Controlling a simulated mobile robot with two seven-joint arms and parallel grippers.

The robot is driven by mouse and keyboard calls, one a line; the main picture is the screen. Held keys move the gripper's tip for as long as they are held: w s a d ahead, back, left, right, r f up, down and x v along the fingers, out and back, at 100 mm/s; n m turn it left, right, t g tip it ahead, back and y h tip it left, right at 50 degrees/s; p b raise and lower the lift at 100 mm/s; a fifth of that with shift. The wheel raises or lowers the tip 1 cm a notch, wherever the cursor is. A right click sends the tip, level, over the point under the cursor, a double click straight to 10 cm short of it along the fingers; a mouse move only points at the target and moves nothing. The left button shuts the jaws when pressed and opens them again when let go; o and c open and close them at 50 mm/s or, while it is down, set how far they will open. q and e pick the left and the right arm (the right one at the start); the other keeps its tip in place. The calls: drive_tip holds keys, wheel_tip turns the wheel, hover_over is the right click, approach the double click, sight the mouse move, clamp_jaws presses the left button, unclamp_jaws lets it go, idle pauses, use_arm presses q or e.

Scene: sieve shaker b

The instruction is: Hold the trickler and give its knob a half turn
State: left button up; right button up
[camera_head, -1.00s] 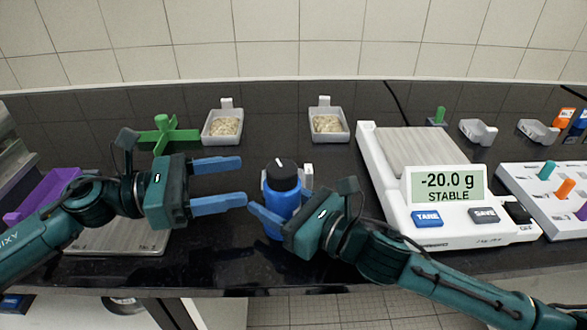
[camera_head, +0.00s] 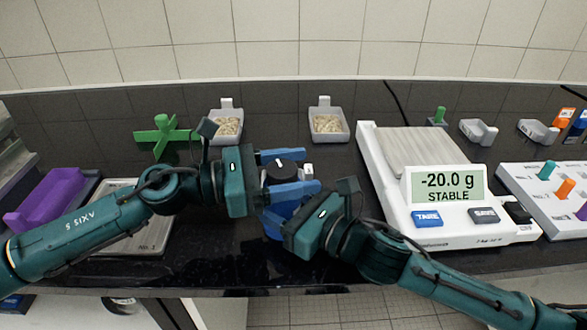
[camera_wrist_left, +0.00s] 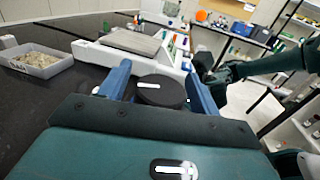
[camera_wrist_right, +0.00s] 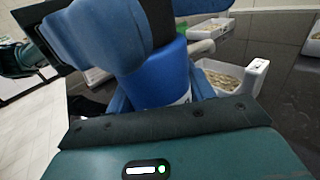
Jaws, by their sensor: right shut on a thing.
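The trickler has a blue body (camera_head: 279,230) and a round black knob (camera_head: 281,168) with a white mark on top. It stands upright left of the scale. My right gripper (camera_head: 276,214) is shut on the blue body, which also shows close up in the right wrist view (camera_wrist_right: 155,85). My left gripper (camera_head: 300,172) is open, its two blue fingers on either side of the knob. The left wrist view shows the knob (camera_wrist_left: 160,93) between these fingers. The lower body is partly hidden by the fingers.
The white scale (camera_head: 385,190) reads -20.0 g, STABLE. Two trays of pale grains, a left one (camera_head: 227,138) and a right one (camera_head: 328,137), stand behind the trickler. A green cross-shaped thing (camera_head: 165,135) and a purple block (camera_head: 48,200) are at the left.

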use_arm(q)
drive_tip(key=c, duration=0.9)
drive_tip(key=shift+m+g, duration=0.3)
drive_tip(key=shift+g, duration=0.1)
drive_tip(key=m+g, duration=0.1)
drive_tip(key=g, duration=0.1)
drive_tip(key=m+g, duration=0.1)
drive_tip(key=g, duration=0.1)
drive_tip(key=shift+s+m, duration=0.15)
drive_tip(key=shift+m, duration=0.15)
drive_tip(key=m+g, duration=0.1)
drive_tip(key=g, duration=0.1)
drive_tip(key=m+g, duration=0.1)
drive_tip(key=g, duration=0.1)
drive_tip(key=m+g+y, duration=0.1)
drive_tip(key=g, duration=0.1)
drive_tip(key=shift+s+m, duration=0.3)
drive_tip(key=shift+m, duration=0.1)
drive_tip(key=m+g+y, duration=0.1)
drive_tip(key=g, duration=0.1)
drive_tip(key=m+g+y, duration=0.4)
drive_tip(key=shift+s+a, duration=0.3)
drive_tip(key=shift+s, duration=0.05)
drive_tip(key=shift+m+g+y, duration=0.3)
drive_tip(key=shift+g, duration=0.1)
drive_tip(key=o, duration=1)
